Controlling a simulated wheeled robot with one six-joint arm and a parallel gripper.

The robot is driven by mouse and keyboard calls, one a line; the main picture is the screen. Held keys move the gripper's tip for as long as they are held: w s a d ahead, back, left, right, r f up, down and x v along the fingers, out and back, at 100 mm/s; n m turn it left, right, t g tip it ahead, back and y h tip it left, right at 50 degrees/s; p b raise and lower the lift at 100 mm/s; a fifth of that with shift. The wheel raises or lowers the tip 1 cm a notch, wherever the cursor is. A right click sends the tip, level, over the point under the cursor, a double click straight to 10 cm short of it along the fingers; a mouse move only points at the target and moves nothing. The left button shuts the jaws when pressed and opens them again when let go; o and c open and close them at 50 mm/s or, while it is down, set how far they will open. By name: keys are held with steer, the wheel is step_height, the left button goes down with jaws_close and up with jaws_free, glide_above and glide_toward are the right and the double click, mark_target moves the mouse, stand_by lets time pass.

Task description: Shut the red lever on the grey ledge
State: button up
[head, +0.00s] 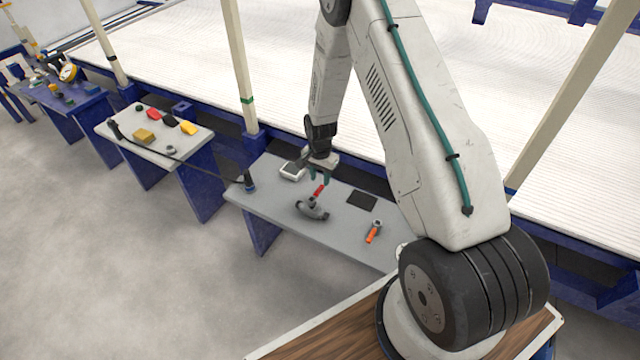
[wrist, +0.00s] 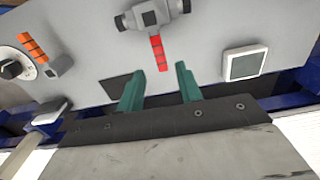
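The red lever (head: 318,191) sticks out from a dark grey valve (head: 313,211) on the grey ledge (head: 262,198). In the wrist view, the lever (wrist: 157,52) runs straight from the valve (wrist: 148,14) at the top towards my gripper. My gripper (head: 321,176) is above the ledge, at the lever's free end. In the wrist view, the two green fingers of my gripper (wrist: 160,70) are apart, with the lever's tip appearing between their tips. Nothing is held. I cannot tell whether either finger touches the lever.
A white-framed device (wrist: 245,63) lies beside the lever. The ledge's front left is clear.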

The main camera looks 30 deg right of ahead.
mark_target(321, 189)
steer(key=shift+r, duration=1.8)
steer(key=shift+s, duration=0.15)
steer(key=s+a+r+n, duration=0.3)
steer(key=s+r+n, duration=0.1)
steer(key=s+r, duration=0.8)
steer(key=s+a+r+n+t, duration=0.1)
steer(key=s+a+r+n, duration=0.3)
steer(key=s+r, duration=0.7)
steer(key=s+a+r+n, duration=0.3)
steer(key=s+r, duration=0.9)
steer(key=r, duration=0.6)
steer(key=shift+s+a+r+n, duration=0.25)
steer(key=shift+s+n, duration=0.1)
steer(key=shift+n, duration=0.15)
